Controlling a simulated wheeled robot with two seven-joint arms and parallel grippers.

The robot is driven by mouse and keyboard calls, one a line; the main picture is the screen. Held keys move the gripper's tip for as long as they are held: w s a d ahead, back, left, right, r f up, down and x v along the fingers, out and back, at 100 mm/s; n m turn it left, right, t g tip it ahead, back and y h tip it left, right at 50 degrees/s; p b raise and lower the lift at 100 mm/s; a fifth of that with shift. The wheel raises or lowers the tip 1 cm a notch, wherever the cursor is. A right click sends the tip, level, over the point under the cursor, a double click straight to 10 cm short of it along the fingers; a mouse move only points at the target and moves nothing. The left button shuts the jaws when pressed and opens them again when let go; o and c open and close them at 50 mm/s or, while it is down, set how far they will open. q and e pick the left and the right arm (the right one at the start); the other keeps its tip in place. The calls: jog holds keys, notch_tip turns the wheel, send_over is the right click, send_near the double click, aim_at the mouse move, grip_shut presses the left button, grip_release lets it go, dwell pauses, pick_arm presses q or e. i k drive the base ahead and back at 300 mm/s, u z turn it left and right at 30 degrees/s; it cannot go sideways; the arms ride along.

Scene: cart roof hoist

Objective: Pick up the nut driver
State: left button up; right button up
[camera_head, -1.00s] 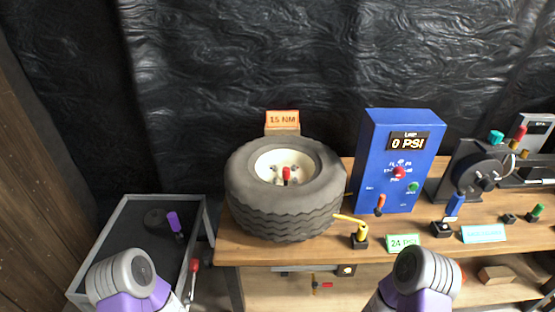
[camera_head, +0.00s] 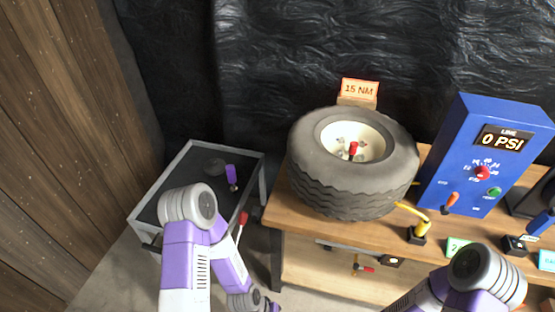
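No tool is labelled as the nut driver, so I cannot tell for certain which one it is. A purple-handled tool (camera_head: 231,177) stands upright on the grey cart (camera_head: 144,207) at the left. A red-handled tool (camera_head: 353,149) stands in the hub of the tire (camera_head: 345,190) on the workbench. Another red-handled tool (camera_head: 242,222) is at the cart's right side. My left arm is in front of the cart and my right arm is at the bottom right. Neither gripper's fingers show, and neither arm visibly touches these tools.
The wooden workbench (camera_head: 292,226) carries the tire, a blue gauge box (camera_head: 453,150) reading 0 PSI, and a yellow-hosed fitting (camera_head: 418,232). An orange 15 NM sign (camera_head: 360,89) stands behind the tire. A dark round object (camera_head: 217,165) lies on the cart. A wood wall closes the left.

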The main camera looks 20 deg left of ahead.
aim_at(230, 169)
jog(key=z, duration=3.2)
jog(key=k, duration=1.7)
jog(key=u, duration=0.95)
